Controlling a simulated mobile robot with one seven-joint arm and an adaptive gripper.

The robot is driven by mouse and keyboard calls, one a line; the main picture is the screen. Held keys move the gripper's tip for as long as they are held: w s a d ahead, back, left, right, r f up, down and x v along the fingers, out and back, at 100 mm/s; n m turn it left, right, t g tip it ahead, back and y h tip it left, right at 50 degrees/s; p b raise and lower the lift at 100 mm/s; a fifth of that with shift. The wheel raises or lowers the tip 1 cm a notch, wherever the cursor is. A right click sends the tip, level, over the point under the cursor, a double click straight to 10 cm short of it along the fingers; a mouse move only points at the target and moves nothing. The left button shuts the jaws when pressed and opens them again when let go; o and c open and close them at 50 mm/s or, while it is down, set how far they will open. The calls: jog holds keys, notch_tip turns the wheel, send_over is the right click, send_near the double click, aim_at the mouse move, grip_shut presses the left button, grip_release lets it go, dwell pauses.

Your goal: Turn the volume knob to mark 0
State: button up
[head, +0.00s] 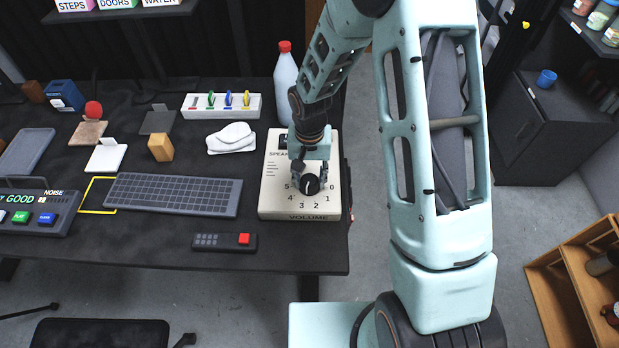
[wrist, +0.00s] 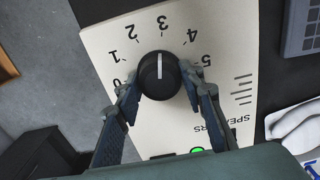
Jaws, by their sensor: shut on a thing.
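The volume knob (wrist: 160,86) is a round black dial with a white line on the cream speaker box (wrist: 108,38). In the wrist view its line points to mark 3. Mark 0 (wrist: 117,82) is at the left of the knob, beside my left finger. My gripper (wrist: 157,80) is shut on the knob, one finger on each side. In the head view my gripper (head: 310,182) comes down from above onto the knob (head: 311,184), partly hiding it and the box's top (head: 273,190).
A grey keyboard (head: 175,194) lies left of the box, with a remote with a red button (head: 225,241) in front. A white bottle (head: 286,85) and a white switch strip (head: 222,106) stand behind. The table's right edge is close to the box.

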aim_at(310, 180)
jog(key=n+b, duration=0.1)
jog(key=n, duration=0.9)
jog(key=shift+n, duration=0.4)
jog(key=n+p, duration=0.1)
jog(key=n, duration=0.4)
jog(key=shift+n, duration=0.3)
jog(key=shift+n+p, duration=0.7)
jog(key=shift+n, duration=1.5)
jog(key=o, duration=1.2)
jog(key=shift+c, duration=0.2)
notch_tip(310, 180, up, 12)
